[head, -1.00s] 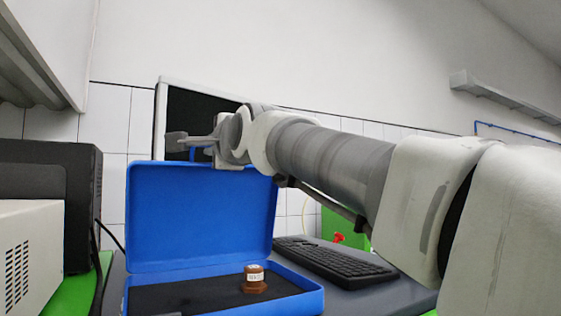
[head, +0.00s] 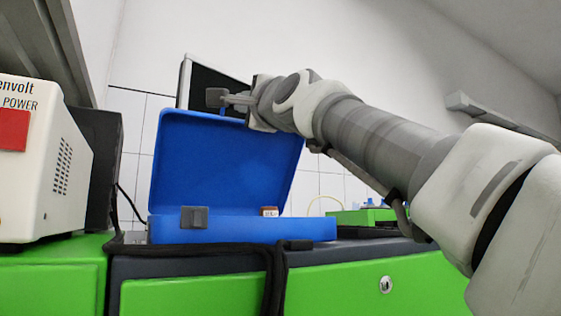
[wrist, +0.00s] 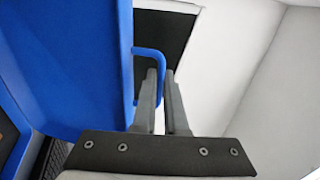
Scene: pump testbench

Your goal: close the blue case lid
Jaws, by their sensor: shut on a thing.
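The blue case stands open on the bench, with its base (head: 250,231) low and a grey latch (head: 194,217) on its front. Its lid (head: 225,165) stands raised at the back, leaning slightly away. My gripper (head: 230,99) is at the lid's top edge. In the wrist view the lid (wrist: 75,60) fills the left side, and a blue handle (wrist: 149,51) sticks out from its edge. My gripper (wrist: 160,76) is shut on this handle, with the bar between its two fingers. A small brown item (head: 270,211) shows just above the base's rim; most of it is hidden.
A white power unit (head: 38,165) and a dark box (head: 102,165) stand left of the case. A dark screen (head: 210,82) is behind the lid. A black cable (head: 275,262) hangs over the green bench front (head: 340,289). A green tray (head: 362,215) is at right.

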